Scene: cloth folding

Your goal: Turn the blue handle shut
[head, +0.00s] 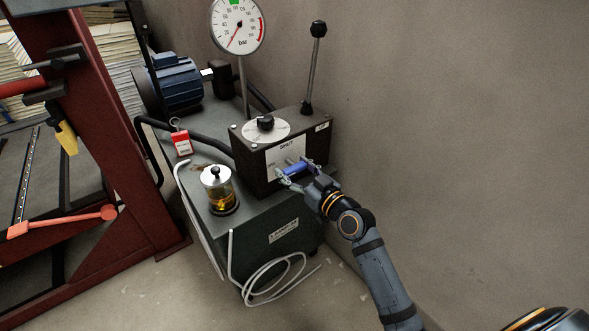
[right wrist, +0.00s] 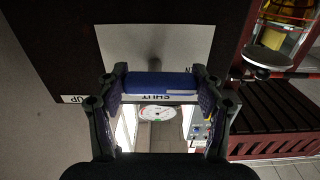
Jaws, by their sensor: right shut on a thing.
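The blue handle (head: 297,168) is on the front of a dark valve box (head: 250,160), in front of a white label plate. In the right wrist view the blue handle (right wrist: 158,84) is a short bar lying level across the picture. The word SHUT shows upside down beside it. My right gripper (head: 294,170) is at the box front with a finger at each end of the handle. In the right wrist view my right gripper (right wrist: 160,90) is closed on the bar's two ends. My left gripper is not in view.
A pressure gauge (head: 238,26) stands behind the box, and a black-knobbed lever (head: 314,68) rises from its top. An oil-filled glass cup (head: 217,188) stands left of the box. A red-framed bench (head: 130,190) is further left. The wall is close on the right.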

